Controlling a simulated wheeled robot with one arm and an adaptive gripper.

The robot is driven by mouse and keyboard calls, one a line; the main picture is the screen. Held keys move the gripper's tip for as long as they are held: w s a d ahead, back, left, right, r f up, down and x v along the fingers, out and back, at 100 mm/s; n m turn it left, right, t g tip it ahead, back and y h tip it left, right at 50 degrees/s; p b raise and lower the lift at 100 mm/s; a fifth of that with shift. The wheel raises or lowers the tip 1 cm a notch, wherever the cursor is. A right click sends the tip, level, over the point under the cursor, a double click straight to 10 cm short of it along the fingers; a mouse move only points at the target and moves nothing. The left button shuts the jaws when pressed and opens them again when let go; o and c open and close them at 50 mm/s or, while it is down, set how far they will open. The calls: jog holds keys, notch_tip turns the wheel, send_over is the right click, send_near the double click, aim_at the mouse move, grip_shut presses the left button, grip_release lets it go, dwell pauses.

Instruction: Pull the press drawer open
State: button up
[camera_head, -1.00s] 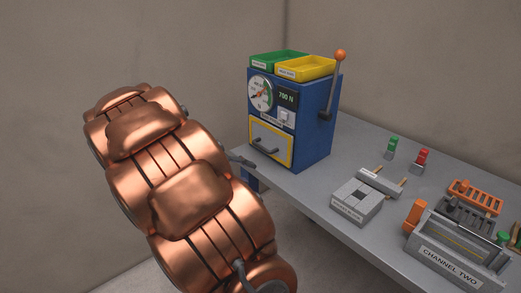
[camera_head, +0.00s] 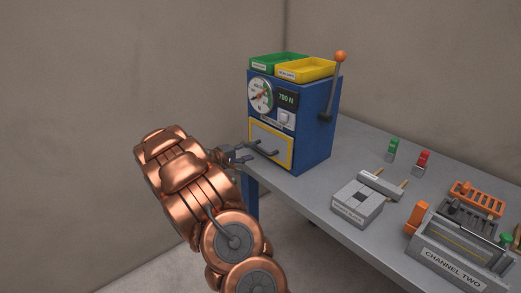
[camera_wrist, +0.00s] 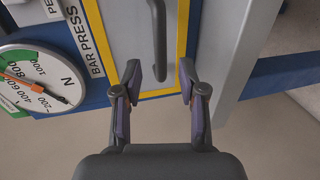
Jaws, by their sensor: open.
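The press (camera_head: 313,130) is a blue box on the table's back left corner. Its drawer (camera_head: 262,136) has a grey front with a yellow border and looks shut. The dark bar handle (camera_head: 266,148) sits on the drawer front. In the wrist view the handle (camera_wrist: 160,40) runs up the picture, ahead of my gripper (camera_wrist: 158,88). My gripper is open and empty, its fingers either side of the handle's line but short of it. In the head view my gripper (camera_head: 240,155) is just left of the drawer front. No contact with the handle shows.
Green (camera_head: 278,62) and yellow (camera_head: 306,68) trays sit on the press. An orange-knobbed lever (camera_head: 333,85) stands at its right side. A dial gauge (camera_head: 260,95) is above the drawer. Blocks and the CHANNEL TWO fixture (camera_head: 450,262) occupy the table's right. Floor left of the table is clear.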

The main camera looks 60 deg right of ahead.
aim_at(260, 149)
jog(key=shift+p+x, duration=0.65)
jog(key=shift+x, duration=2.4)
jog(key=shift+c, duration=0.3)
grip_shut()
